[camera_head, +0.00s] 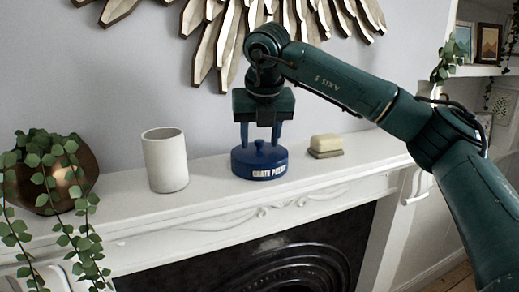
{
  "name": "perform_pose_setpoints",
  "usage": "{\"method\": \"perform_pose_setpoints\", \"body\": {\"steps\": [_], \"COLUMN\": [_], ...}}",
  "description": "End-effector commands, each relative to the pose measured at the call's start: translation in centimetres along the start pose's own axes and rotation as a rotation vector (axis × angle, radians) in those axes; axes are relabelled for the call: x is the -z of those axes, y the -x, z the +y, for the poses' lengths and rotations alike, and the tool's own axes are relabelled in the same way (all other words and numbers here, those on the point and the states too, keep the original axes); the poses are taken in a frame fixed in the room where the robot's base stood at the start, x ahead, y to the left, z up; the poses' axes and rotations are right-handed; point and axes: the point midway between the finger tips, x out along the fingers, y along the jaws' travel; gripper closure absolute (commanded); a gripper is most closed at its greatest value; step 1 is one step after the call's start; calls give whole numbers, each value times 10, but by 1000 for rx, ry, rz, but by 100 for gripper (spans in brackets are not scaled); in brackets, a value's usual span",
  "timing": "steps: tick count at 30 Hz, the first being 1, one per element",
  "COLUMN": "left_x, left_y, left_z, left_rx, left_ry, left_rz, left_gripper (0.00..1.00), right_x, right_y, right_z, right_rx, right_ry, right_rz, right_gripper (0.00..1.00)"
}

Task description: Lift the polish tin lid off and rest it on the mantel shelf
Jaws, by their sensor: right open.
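The blue polish tin (259,165) stands upright on the white mantel shelf (215,200), with white lettering on its side. Its lid (259,149) is on top and has a small round knob in the middle. My right gripper (259,142) points straight down over the tin. Its two blue fingers are open, one on each side of the knob, with their tips close to the lid. I cannot tell whether the tips touch the lid. My left gripper is not in view.
A whitish cup (165,160) stands left of the tin. A yellowish block on a dark base (326,146) sits to its right. A copper pot with a trailing plant (70,180) is at the far left. Bare shelf lies between cup and tin. A sunburst ornament (215,40) hangs above.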

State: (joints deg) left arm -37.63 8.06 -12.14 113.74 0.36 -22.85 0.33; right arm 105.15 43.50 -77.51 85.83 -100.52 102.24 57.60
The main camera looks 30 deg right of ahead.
Motion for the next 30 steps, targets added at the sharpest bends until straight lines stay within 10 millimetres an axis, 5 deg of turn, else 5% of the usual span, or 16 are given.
{"method": "perform_pose_setpoints", "body": {"steps": [6,23,30], "left_x": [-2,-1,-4], "left_y": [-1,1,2], "left_z": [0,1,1], "left_rx": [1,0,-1], "left_ry": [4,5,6], "left_rz": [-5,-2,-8], "left_gripper": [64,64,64], "right_x": [0,0,0], "right_y": [-1,0,0], "right_z": [0,0,0], "right_rx": [0,0,0], "right_ry": [0,0,0], "right_rz": [-1,0,-1], "right_gripper": [54,100,100]}}
